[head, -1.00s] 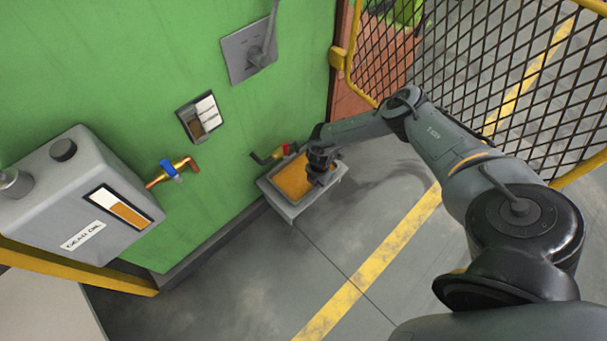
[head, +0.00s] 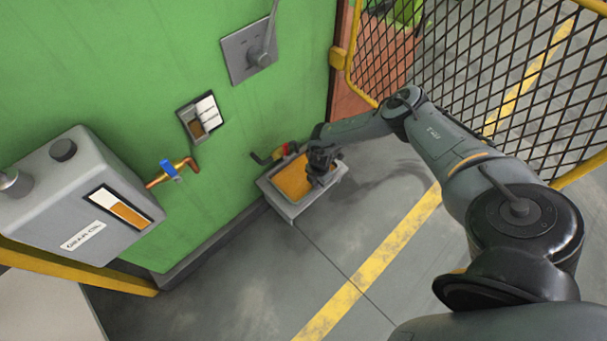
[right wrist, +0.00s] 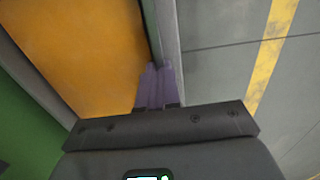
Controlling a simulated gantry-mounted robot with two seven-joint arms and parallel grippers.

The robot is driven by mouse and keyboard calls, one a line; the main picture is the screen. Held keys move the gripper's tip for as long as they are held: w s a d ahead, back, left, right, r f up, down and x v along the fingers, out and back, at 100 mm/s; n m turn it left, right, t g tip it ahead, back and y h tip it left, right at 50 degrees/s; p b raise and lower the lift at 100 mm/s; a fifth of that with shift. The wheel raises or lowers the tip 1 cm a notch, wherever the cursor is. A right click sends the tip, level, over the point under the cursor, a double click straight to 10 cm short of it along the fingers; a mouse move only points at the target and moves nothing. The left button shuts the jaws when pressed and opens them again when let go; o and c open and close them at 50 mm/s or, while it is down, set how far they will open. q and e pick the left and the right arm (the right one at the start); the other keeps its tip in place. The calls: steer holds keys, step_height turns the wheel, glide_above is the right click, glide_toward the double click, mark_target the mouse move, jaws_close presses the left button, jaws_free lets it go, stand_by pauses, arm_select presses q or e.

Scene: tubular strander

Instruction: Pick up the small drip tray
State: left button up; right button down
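The small drip tray (head: 270,194) is a grey, box-shaped pan of orange-brown oil, low against the foot of the green wall. In the right wrist view its oil (right wrist: 85,45) fills the upper left, with the grey rim (right wrist: 166,30) running down to the fingers. My right gripper (head: 321,165) is at the tray's right side. In the right wrist view its purple fingers (right wrist: 158,85) are close together at the rim and look closed on it; the exact contact is hard to see. My left gripper is not in view.
A valve with a red part (head: 283,151) sticks out of the green wall (head: 130,60) just above the tray. A gear oil tank (head: 75,200) is at left. A mesh fence (head: 490,70) stands at right. The floor (head: 270,270) in front is clear.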

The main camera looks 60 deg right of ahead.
steer(key=shift+r, duration=0.1)
stand_by(0.4)
steer(key=shift+r+p, duration=0.65)
steer(key=r+p, duration=0.3)
steer(key=shift+s+r, duration=0.3)
steer(key=shift+r, duration=0.05)
steer(key=s+r+p, duration=0.3)
steer(key=s+p, duration=0.3)
steer(key=s, duration=0.5)
steer(key=s+r+p, duration=0.3)
steer(key=s+p, duration=0.4)
steer(key=s, duration=0.4)
steer(key=shift+s+a, duration=0.2)
steer(key=shift+s, duration=0.05)
steer(key=shift+f, duration=0.1)
